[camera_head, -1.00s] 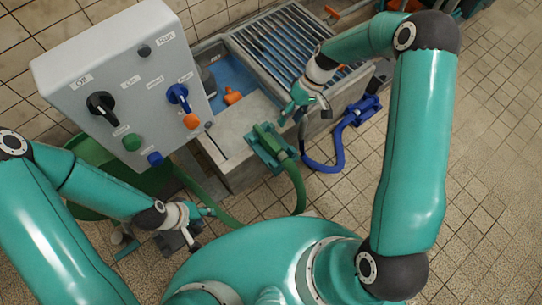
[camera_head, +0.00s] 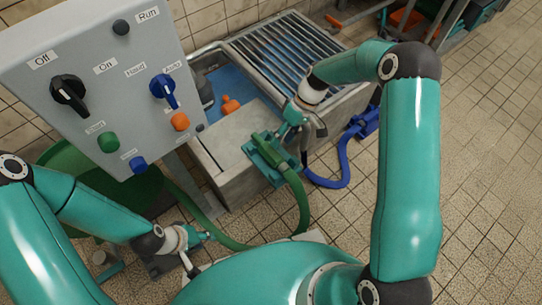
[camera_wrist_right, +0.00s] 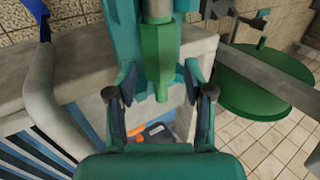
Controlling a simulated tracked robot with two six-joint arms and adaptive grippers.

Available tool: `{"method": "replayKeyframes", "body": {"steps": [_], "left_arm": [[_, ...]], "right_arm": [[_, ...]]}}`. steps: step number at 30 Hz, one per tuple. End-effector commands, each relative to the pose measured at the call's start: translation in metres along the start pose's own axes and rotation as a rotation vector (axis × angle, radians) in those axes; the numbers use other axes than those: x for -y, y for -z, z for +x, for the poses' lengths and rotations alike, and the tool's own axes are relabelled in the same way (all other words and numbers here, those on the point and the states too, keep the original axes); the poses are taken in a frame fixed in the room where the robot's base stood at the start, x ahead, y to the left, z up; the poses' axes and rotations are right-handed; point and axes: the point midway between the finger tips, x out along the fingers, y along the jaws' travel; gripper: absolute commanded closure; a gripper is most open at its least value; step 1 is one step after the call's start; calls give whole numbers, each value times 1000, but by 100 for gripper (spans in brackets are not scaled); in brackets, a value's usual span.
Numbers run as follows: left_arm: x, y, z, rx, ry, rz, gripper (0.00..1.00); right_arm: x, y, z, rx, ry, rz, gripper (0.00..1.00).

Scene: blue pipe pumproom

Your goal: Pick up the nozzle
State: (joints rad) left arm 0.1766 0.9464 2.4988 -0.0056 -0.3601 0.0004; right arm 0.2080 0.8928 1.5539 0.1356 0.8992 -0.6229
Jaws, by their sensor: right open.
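The green nozzle (camera_head: 275,148) sits in a teal holder (camera_head: 262,163) at the front edge of the concrete basin, with a green hose (camera_head: 299,205) running down from it. My right gripper (camera_head: 303,135) is just to the right of the nozzle. In the right wrist view the open fingers of my right gripper (camera_wrist_right: 160,103) stand left and right of the end of the green nozzle (camera_wrist_right: 160,55), with gaps on both sides. My left gripper (camera_head: 203,244) is low at the left, away from the nozzle; its jaws are too small to read.
A control panel (camera_head: 105,75) with knobs and buttons stands at upper left. The basin (camera_head: 235,150) has a metal grate (camera_head: 285,55) and an orange item (camera_head: 230,104). A blue hose (camera_head: 335,180) hangs at right. A green bin (camera_head: 110,195) stands below the panel.

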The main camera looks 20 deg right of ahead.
Motion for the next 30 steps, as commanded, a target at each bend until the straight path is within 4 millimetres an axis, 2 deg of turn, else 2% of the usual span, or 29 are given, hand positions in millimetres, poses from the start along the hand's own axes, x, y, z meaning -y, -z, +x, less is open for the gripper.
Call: {"method": "replayKeyframes", "body": {"steps": [7,16,24,26,30], "left_arm": [[2,0,6,0,0,0,62],[8,0,23,0,0,0,62],[8,0,22,0,0,0,62],[8,0,22,0,0,0,62],[8,0,22,0,0,0,62]], "right_arm": [[-1,1,15,1,1,0,48],[-3,5,55,2,1,0,48],[-2,5,58,0,0,1,48],[-2,5,58,0,0,1,55],[-2,5,58,0,0,1,78]]}}
